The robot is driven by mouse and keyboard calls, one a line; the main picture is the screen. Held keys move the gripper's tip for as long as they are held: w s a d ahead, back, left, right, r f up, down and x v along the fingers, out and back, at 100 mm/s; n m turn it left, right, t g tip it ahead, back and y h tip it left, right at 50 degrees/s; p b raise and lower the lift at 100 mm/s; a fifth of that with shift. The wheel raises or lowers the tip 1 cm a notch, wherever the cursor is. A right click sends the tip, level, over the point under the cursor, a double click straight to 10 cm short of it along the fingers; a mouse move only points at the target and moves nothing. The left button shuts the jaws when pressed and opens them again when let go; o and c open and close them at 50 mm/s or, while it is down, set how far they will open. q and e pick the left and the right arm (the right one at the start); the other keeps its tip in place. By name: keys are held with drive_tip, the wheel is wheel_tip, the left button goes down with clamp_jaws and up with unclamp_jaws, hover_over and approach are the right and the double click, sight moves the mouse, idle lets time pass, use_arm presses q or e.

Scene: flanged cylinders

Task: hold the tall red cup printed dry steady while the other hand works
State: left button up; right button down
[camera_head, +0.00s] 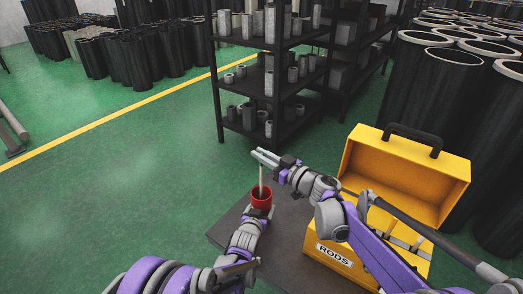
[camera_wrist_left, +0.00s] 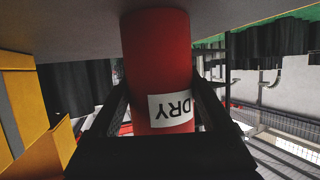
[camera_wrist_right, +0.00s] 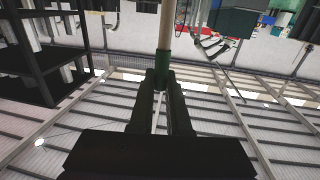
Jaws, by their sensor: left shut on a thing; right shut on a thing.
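The tall red cup (camera_head: 261,202) stands upright at the left end of the dark table. In the left wrist view the cup (camera_wrist_left: 157,60) appears upside down with a white label printed DRY (camera_wrist_left: 172,107). My left gripper (camera_head: 260,210) is shut around it, one finger on each side. My right gripper (camera_head: 266,158) is above the cup, shut on a thin rod (camera_head: 261,178). In the right wrist view the rod (camera_wrist_right: 166,25) is tan with a green part (camera_wrist_right: 163,58) at the fingers. The rod's lower end reaches into the cup's mouth; its tip is hidden.
A yellow box labelled RODS (camera_head: 333,256) stands open on the table (camera_head: 228,229), right of the cup and partly behind my right arm. A dark shelf rack (camera_head: 272,85) with grey cylinders stands behind. Large black cylinders (camera_head: 440,95) crowd the right. Green floor is free at left.

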drive_tip(key=shift+f, duration=2.55)
drive_tip(key=c, duration=0.8)
unclamp_jaws()
use_arm(q)
drive_tip(key=o, duration=1.5)
use_arm(e)
approach(262, 168)
drive_tip(key=shift+s+d+f, duration=0.2)
drive_tip(key=shift+s+d, duration=0.25)
drive_tip(key=shift+d, duration=0.15)
